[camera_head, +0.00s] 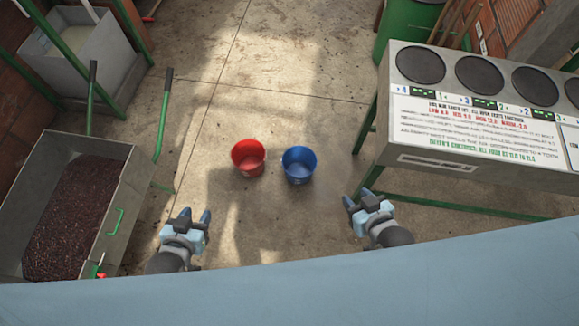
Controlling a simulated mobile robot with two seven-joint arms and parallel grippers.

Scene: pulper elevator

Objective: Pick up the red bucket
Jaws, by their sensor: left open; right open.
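A red bucket (249,158) stands upright on the concrete floor near the middle of the view. It looks empty. A blue bucket (298,165) stands just to its right, close beside it. My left gripper (195,215) is open and empty, below and to the left of the red bucket in the picture. My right gripper (361,202) is open and empty, below and to the right of the blue bucket. Neither gripper touches a bucket.
A grey cart (127,217) full of dark red cherries, with green handles, stands at the left. A grey bench (400,133) with round black openings and green legs stands at the right. A grey bin (97,50) is at the upper left. The floor beyond the buckets is clear.

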